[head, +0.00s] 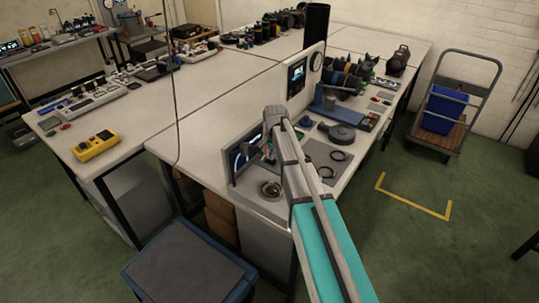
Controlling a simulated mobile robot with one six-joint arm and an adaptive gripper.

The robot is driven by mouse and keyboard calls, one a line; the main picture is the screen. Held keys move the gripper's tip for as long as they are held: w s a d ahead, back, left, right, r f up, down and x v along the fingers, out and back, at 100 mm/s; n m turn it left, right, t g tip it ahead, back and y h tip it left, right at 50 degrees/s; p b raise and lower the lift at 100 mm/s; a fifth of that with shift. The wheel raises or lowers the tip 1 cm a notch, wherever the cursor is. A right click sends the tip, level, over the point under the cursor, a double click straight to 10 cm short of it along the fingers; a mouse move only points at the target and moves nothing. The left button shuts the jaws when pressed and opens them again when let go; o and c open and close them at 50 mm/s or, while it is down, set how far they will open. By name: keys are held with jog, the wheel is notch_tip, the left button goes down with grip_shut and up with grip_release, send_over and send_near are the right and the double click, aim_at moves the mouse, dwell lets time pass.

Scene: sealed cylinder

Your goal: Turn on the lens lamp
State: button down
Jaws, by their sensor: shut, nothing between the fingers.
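My arm reaches up from the bottom right over the near workbench (215,150). My gripper (266,154) is small and partly covered by my own arm, in front of a dark upright panel with a lit display (245,151). It appears shut and empty; whether it touches the panel I cannot tell. I cannot pick out the lens lamp with certainty. A round grey ring-shaped piece (270,189) lies on the bench's front edge below my gripper.
Two dark rings (338,155), a round grey part (342,133) and a blue fixture (325,107) stand right of my arm. A yellow box (96,145) sits on the left bench. A trolley (446,130) is at right.

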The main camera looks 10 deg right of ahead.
jog(key=shift+r, duration=0.1)
dwell(0.3)
notch_tip(320, 180, up, 14)
jog(key=w+a+p, duration=0.1)
jog(key=p, duration=1.2)
jog(key=shift+w+a+f+p, duration=0.2)
jog(key=shift+w+a+p, duration=0.1)
jog(key=shift+p, duration=0.1)
jog(key=s+d+n, duration=0.3)
jog(key=s+n, duration=0.6)
jog(key=s, duration=1.8)
jog(key=shift+s+g+h, duration=0.35)
jog(key=shift+g+h, duration=0.05)
